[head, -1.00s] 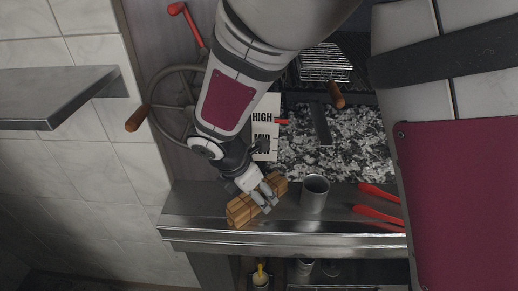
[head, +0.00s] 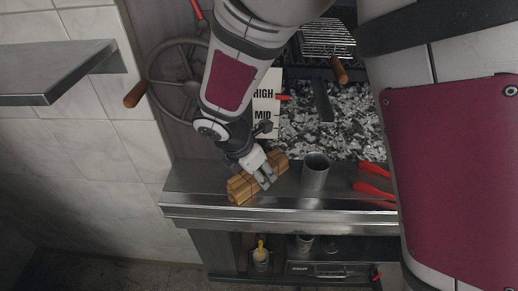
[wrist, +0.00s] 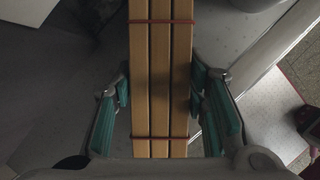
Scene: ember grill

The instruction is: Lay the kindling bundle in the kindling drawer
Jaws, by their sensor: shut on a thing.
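The kindling bundle (head: 240,190) is several light brown sticks tied with thin red bands. It is at the left end of the steel front ledge in the head view. My gripper (head: 265,177) is shut on it, with the fingers across its middle. In the wrist view the bundle (wrist: 161,80) runs up between the green finger pads of my gripper (wrist: 162,105). I cannot tell if the bundle rests on the ledge or hangs just above it. A dark drawer-like front (head: 330,269) shows below the ledge; I cannot tell whether it is the kindling drawer.
On the steel ledge (head: 225,213), a grey metal cup (head: 315,175) stands right of the bundle, then red-handled tools (head: 373,189). Ash-grey embers (head: 330,130) lie behind. A handwheel (head: 180,85) is at the left. A container with a yellow-handled brush (head: 261,256) stands below.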

